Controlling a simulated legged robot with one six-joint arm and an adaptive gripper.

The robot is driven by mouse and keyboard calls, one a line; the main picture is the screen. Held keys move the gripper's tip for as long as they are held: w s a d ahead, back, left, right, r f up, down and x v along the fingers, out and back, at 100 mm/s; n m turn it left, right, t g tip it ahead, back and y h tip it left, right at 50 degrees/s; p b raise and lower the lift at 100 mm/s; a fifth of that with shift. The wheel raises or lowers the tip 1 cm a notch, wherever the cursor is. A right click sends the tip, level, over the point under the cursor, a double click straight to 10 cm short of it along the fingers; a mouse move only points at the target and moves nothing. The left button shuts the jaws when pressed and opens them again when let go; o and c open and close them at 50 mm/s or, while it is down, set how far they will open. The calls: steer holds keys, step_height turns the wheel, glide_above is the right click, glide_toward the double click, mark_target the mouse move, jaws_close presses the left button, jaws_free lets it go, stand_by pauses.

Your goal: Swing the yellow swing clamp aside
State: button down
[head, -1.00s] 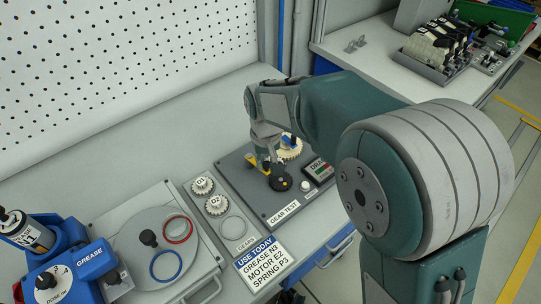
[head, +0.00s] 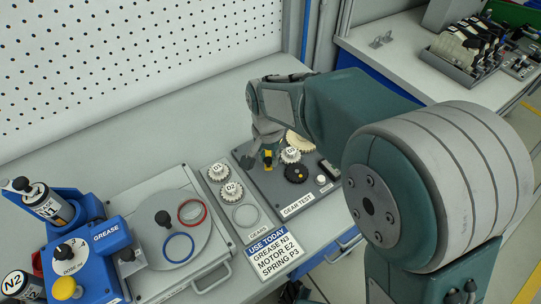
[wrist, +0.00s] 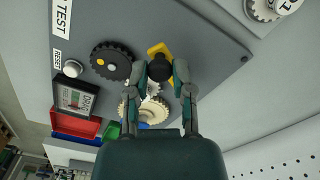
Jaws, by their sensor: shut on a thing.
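The yellow swing clamp (head: 267,158) stands at the left part of the grey gear test board (head: 267,187). In the wrist view its yellow arm (wrist: 158,49) shows just beyond my fingertips, with a black knob (wrist: 159,69) on it. My gripper (wrist: 160,73) is shut on this black knob, one finger on each side. In the head view my gripper (head: 267,140) points down over the clamp and hides its upper part.
A black gear (head: 296,173) and a larger cream gear (head: 300,141) are close by on the board. Gears D1 (head: 217,171) and D2 (head: 232,191) lie on the plate to the left. The pegboard wall (head: 130,70) stands behind; bare bench lies between.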

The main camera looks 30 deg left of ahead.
steer(key=shift+a, duration=0.1)
stand_by(0.3)
steer(key=c, duration=0.7)
jaws_free()
steer(key=shift+o, duration=1.1)
steer(key=shift+a, duration=0.15)
steer(key=shift+r, duration=0.3)
step_height(320, 180, up, 11)
steer(key=shift+w+r, duration=0.1)
steer(key=shift+r, duration=0.05)
